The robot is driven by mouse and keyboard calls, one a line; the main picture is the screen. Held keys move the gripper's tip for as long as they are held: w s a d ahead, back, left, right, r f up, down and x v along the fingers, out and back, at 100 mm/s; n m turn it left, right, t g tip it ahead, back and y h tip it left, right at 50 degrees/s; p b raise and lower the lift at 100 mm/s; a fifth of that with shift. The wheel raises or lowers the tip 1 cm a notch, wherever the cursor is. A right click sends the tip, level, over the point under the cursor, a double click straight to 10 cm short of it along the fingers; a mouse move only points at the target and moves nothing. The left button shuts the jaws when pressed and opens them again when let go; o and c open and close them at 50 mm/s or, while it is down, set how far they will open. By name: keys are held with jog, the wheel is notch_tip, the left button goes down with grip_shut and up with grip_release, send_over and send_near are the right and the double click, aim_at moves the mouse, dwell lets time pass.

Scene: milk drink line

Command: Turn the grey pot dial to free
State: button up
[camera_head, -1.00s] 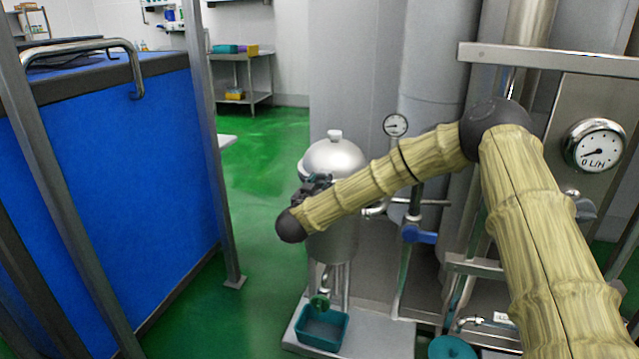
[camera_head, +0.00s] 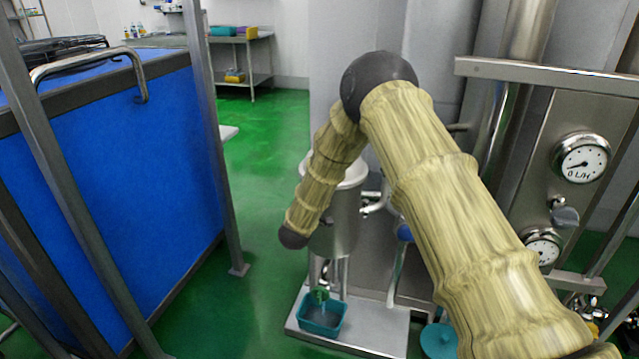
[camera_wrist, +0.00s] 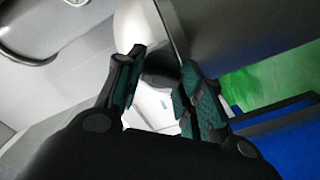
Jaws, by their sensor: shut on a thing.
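The metal pot (camera_head: 345,222) stands on a low steel platform, partly covered by my forearm in the head view. My gripper is hidden behind my arm there. In the wrist view my gripper (camera_wrist: 163,58) is shut on a dark, rounded piece that looks like the grey pot dial (camera_wrist: 160,79). Only a little of it shows between the fingers, so its marking and turned position cannot be read. A shiny grey metal surface (camera_wrist: 235,25), likely the pot's wall, lies right beside the fingertips.
A teal tray (camera_head: 322,322) sits under the pot's outlet. A steel panel with gauges (camera_head: 581,160) and pipes stands on the right. A blue bin (camera_head: 120,190) behind metal posts fills the left. Green floor (camera_head: 265,160) is clear between bin and pot.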

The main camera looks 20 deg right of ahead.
jog(key=shift+a+n+p, duration=0.1)
jog(key=shift+n+p, duration=1.15)
jog(key=shift+n, duration=2.85)
jog(key=o, duration=1)
jog(key=shift+s, duration=0.1)
jog(key=v, duration=1.1)
jog(key=shift+s+a, duration=0.2)
jog(key=shift+a, duration=0.05)
